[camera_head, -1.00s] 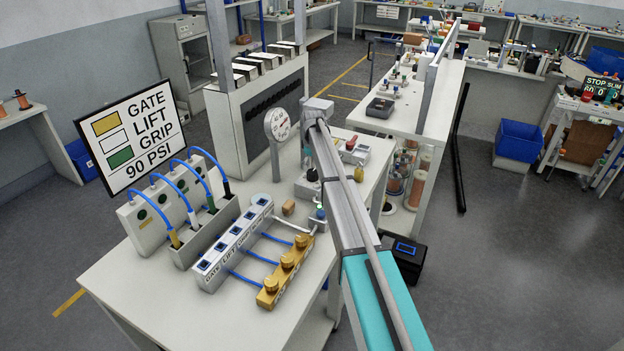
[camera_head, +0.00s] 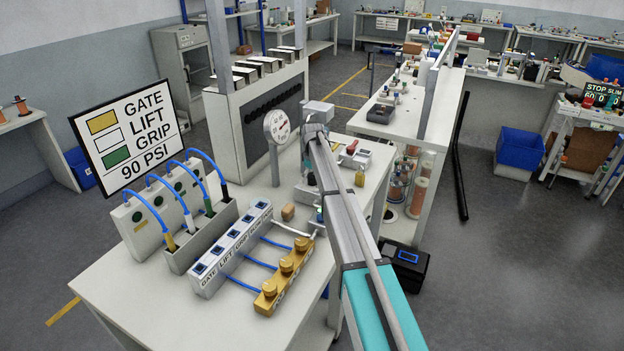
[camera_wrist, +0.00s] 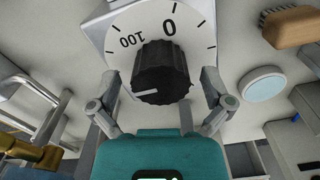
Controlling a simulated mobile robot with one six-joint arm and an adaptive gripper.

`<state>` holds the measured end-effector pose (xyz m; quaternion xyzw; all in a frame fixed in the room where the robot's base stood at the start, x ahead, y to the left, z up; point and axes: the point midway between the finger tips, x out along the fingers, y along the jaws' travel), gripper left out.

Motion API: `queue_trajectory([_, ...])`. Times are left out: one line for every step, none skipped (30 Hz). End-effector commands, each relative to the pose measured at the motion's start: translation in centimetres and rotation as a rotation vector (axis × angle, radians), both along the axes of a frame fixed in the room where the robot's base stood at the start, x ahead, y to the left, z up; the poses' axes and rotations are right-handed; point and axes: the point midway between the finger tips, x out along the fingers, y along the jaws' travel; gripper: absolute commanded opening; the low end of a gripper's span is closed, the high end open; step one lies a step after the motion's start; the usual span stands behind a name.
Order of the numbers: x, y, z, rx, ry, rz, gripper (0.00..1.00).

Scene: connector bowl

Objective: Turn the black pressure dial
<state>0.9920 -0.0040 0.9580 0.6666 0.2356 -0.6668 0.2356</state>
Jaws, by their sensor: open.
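The black pressure dial (camera_wrist: 160,68) is a ribbed round knob with a white pointer line, in the middle of the wrist view. It sits on a white scale face (camera_wrist: 122,62) marked with 0 and 100. The pointer line is at the knob's lower left. My gripper (camera_wrist: 160,88) is open, with one finger on each side of the knob. Gaps show between fingers and knob. In the head view my arm reaches over the bench, and I cannot make out the dial there. A round gauge (camera_head: 277,126) stands on a post left of my arm.
A sign (camera_head: 127,135) lists GATE, LIFT, GRIP and 90 PSI. On the white bench (camera_head: 190,315) are a switch strip (camera_head: 232,249), a brass block with knobs (camera_head: 285,276) and blue hoses. A brown brush (camera_wrist: 290,27) and a pale disc (camera_wrist: 262,84) lie right of the dial.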

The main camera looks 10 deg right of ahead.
Motion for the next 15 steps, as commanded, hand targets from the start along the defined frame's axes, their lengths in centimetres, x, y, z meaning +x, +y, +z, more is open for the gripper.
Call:
queue_trajectory([0.01, -0.01, 0.01, 0.000, 0.000, 0.000, 1.00])
queue_trajectory([0.01, -0.01, 0.01, 0.000, 0.000, 0.000, 1.00])
queue_trajectory([0.00, 0.00, 0.01, 0.000, 0.000, 0.000, 0.93])
queue_trajectory([0.00, 0.00, 0.01, 0.000, 0.000, 0.000, 0.87])
queue_trajectory([0.00, 0.00, 0.01, 0.000, 0.000, 0.000, 0.81])
queue_trajectory([0.00, 0.00, 0.01, 0.000, 0.000, 0.000, 0.74])
queue_trajectory([0.00, 0.00, 0.01, 0.000, 0.000, 0.000, 0.68])
queue_trajectory([0.00, 0.00, 0.01, 0.000, 0.000, 0.000, 0.63])
queue_trajectory([0.00, 0.00, 0.01, 0.000, 0.000, 0.000, 0.55])
queue_trajectory([0.00, 0.00, 0.01, 0.000, 0.000, 0.000, 0.50])
queue_trajectory([0.00, 0.00, 0.01, 0.000, 0.000, 0.000, 0.44])
queue_trajectory([0.01, -0.01, 0.00, 0.000, 0.000, 0.000, 0.37])
queue_trajectory([0.01, -0.01, 0.00, 0.000, 0.000, 0.000, 0.31])
queue_trajectory([0.01, -0.01, 0.00, 0.000, 0.000, 0.000, 0.26])
queue_trajectory([0.01, -0.01, 0.00, 0.000, 0.000, 0.000, 0.18])
